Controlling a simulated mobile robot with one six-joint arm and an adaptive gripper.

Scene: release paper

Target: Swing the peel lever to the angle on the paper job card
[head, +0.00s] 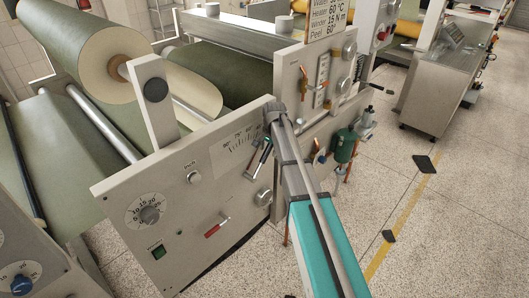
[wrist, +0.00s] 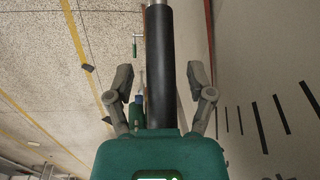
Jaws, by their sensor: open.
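The peel lever shows in the wrist view as a thick black grip (wrist: 161,75) with a pale metal rod at its top end. My gripper (wrist: 160,77) is open, with one finger on each side of the grip. Contact is not clear. In the head view, my wrist partly covers this spot, and the lever is hard to tell from my gripper. The printed angle scale (head: 238,138) is on the machine's front panel; its dark ticks (wrist: 258,127) show at right in the wrist view. The paper job card (head: 325,17) stands at the top and reads Peel 60°.
A green vessel (head: 343,146) with copper pipes stands to the right of my arm. The speckled floor farther right is mostly free.

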